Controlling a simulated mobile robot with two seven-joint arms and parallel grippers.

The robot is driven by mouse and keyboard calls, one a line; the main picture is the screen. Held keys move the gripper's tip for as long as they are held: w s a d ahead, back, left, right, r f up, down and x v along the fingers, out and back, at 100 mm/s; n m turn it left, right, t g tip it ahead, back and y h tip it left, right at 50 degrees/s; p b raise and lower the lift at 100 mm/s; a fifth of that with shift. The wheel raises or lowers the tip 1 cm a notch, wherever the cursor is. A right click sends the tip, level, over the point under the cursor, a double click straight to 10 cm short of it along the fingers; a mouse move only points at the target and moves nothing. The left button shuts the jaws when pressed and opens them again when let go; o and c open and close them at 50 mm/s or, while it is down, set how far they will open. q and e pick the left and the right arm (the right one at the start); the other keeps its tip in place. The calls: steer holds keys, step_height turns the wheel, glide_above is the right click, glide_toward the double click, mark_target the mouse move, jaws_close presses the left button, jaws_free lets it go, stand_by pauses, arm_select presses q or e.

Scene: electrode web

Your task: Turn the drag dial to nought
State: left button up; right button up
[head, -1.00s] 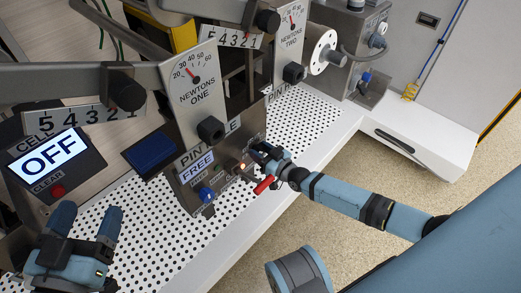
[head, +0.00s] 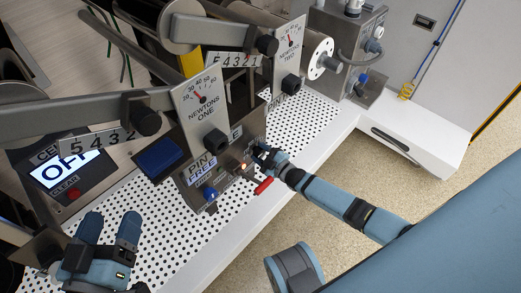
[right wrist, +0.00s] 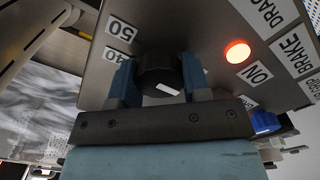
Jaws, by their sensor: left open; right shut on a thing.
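The drag dial (right wrist: 160,85) is a black round knob with a white mark, on a grey panel in the right wrist view. The numbers 50 and 40 and the words DRAG, BRAKE and ON show around it. My right gripper (right wrist: 158,72) is shut on the dial, one finger on each side. In the head view my right gripper (head: 262,153) is at the side of the pintle unit and hides the dial. My left gripper (head: 108,222) is open and empty above the perforated bench at lower left.
A lit orange-red lamp (right wrist: 238,52) sits beside the dial. A red-handled lever (head: 263,186) sticks out just below my right gripper. Blue knob (head: 210,193), Newtons One gauge (head: 203,107) and OFF display (head: 66,170) are nearby. The perforated bench top (head: 165,235) is clear in front.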

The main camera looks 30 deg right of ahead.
arm_select(q)
steer(key=shift+r+t, duration=0.3)
steer(key=shift+r, duration=0.25)
arm_select(e)
steer(key=shift+n, duration=1.1)
steer(key=shift+f, duration=0.1)
steer(key=o, duration=0.9)
arm_select(q)
steer(key=r+p, duration=0.1)
steer(key=r, duration=0.1)
steer(key=r+t+p, duration=0.1)
steer(key=r+p, duration=0.1)
steer(key=r+t+p, duration=0.1)
steer(key=shift+s+a+r+n, duration=0.25)
steer(key=shift+a+r+n, duration=0.05)
steer(key=shift+r, duration=0.1)
arm_select(e)
steer(key=v, duration=1.4)
